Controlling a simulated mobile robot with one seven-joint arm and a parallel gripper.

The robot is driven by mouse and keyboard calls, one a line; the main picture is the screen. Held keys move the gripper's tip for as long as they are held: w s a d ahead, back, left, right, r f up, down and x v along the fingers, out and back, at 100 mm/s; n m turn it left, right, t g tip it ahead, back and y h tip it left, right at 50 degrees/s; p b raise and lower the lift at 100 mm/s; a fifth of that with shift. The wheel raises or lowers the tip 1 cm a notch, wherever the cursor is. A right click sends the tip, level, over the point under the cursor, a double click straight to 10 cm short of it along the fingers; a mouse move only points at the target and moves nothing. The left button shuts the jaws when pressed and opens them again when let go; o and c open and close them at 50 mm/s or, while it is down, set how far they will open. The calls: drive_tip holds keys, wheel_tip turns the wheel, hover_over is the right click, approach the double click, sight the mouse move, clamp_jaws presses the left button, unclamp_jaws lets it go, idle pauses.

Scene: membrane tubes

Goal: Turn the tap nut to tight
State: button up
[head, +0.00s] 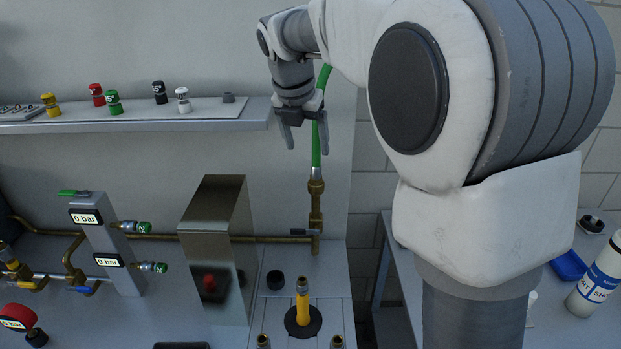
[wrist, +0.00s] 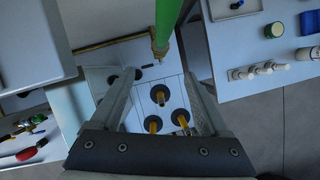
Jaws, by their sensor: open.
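A green hose (head: 316,145) runs down to a brass fitting with a nut (head: 316,186) on an upright brass pipe; I take this to be the tap nut. A dark tap lever (head: 303,232) sits lower, at the pipe's foot. My gripper (head: 308,146) is open and empty, pointing down, above the brass fitting in the picture; one finger overlaps the hose. In the wrist view the hose (wrist: 169,22) and brass fitting (wrist: 160,47) lie just beyond the fingertips (wrist: 160,75), not between them. The nut's faces are too small to read.
A steel box (head: 214,235) stands left of the pipe. A yellow post on a black base (head: 303,310) stands in front. A grey column with gauges (head: 105,240) and valves is further left. A shelf (head: 200,113) holds coloured caps. A side table (head: 545,310) bears a bottle (head: 598,278).

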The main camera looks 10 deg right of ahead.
sight(314, 180)
drive_tip(key=x, duration=1.4)
drive_tip(key=shift+w+d+f, duration=0.1)
clamp_jaws()
